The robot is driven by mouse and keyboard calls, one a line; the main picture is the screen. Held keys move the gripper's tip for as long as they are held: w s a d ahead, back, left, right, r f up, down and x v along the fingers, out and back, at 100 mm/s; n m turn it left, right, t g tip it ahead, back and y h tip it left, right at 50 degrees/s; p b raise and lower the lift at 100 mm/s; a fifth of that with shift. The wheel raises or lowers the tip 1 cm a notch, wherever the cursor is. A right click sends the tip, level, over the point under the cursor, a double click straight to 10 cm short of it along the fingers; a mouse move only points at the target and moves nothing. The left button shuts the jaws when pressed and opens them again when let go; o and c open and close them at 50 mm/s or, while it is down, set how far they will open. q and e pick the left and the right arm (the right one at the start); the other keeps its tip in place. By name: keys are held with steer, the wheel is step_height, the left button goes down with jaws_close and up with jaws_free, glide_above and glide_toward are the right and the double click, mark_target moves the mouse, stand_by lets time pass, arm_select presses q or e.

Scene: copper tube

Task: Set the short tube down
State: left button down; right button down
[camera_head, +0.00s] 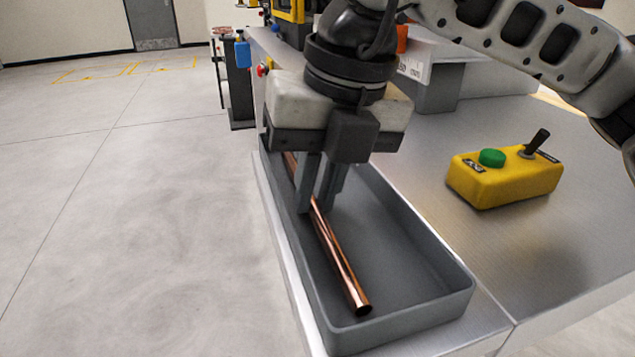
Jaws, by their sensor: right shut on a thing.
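The short copper tube (342,265) lies lengthwise inside the grey tray (405,324), along its left wall, with its near end close to the tray's front wall. My right gripper (317,205) points down into the tray and is shut on the tube. The tube's far part is partly hidden behind the fingers. I cannot tell whether the tube touches the tray floor. My left gripper is not in view.
A yellow control box (505,180) with a green button and a black lever stands on the metal table (540,255) right of the tray. The tray's right half is empty. Open floor (130,230) lies to the left.

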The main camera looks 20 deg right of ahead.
steer(key=c, duration=1.7)
jaws_free()
steer(key=shift+f, duration=0.1)
steer(key=shift+c, duration=0.2)
steer(key=p+v, duration=0.1)
steer(key=v, duration=1.1)
steer(key=shift+r+p, duration=0.2)
steer(key=shift+p, duration=0.2)
steer(key=shift+w+a, duration=0.1)
